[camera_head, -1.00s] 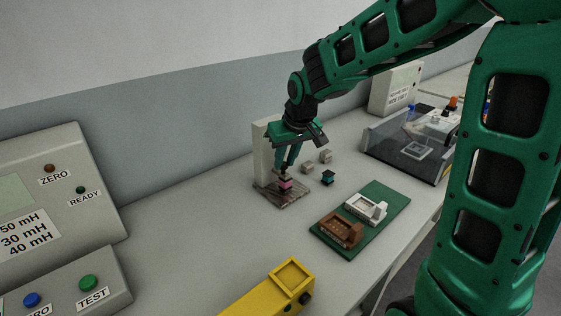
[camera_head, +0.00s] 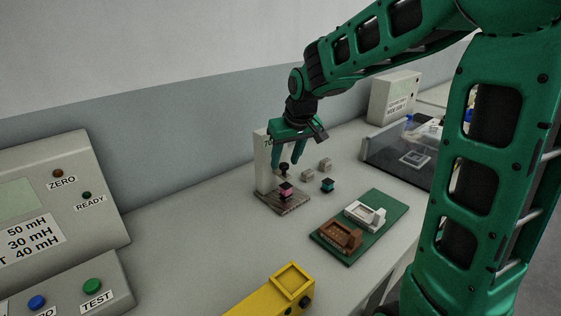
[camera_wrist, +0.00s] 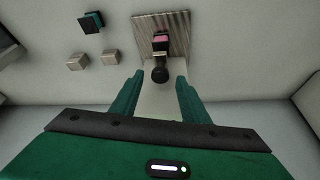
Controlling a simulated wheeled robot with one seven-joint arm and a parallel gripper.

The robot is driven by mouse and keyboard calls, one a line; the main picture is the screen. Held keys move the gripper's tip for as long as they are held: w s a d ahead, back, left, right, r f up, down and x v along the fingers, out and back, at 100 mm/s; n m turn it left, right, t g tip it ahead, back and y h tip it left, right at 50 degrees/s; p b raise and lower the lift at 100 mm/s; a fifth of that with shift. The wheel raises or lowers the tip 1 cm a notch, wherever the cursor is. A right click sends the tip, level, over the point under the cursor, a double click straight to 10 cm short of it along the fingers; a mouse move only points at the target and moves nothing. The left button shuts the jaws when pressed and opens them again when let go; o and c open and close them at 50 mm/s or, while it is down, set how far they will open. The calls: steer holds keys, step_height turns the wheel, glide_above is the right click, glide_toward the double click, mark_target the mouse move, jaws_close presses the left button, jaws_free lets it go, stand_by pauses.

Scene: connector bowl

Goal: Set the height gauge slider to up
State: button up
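The height gauge has a pale upright post (camera_head: 262,165) on a streaked base plate (camera_head: 271,204), at the middle of the bench in the head view. A pink and dark block (camera_head: 286,193) sits on the base. The slider's black knob (camera_head: 284,168) shows above the block; it also shows in the wrist view (camera_wrist: 159,76). My gripper (camera_head: 289,168) is at the gauge with its fingers apart. In the wrist view the knob lies between my open fingertips (camera_wrist: 160,82), with a visible gap on both sides. Part of the post is hidden by my gripper.
Two small grey blocks (camera_head: 325,164) and a teal-and-black block (camera_head: 327,185) stand right of the gauge. A green board (camera_head: 376,231) with white and brown holders and a yellow fixture (camera_head: 262,299) are nearer. A clear-walled box (camera_head: 396,166) stands at the right.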

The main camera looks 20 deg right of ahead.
steer(key=shift+r, duration=0.15)
steer(key=v, duration=1)
steer(key=shift+r, duration=0.2)
steer(key=shift+s, duration=0.1)
steer(key=s+d+f+m+g, duration=0.1)
steer(key=s+d+f+m, duration=0.1)
steer(key=s, duration=0.8)
steer(key=s+d+f+m+g, duration=0.2)
steer(key=s+d+f, duration=0.3)
steer(key=s, duration=0.5)
steer(key=s+d+f+m+g, duration=0.1)
steer(key=s+d+f+m, duration=0.2)
steer(key=s+f, duration=0.3)
steer(key=s, duration=0.4)
steer(key=shift+d+g, duration=0.4)
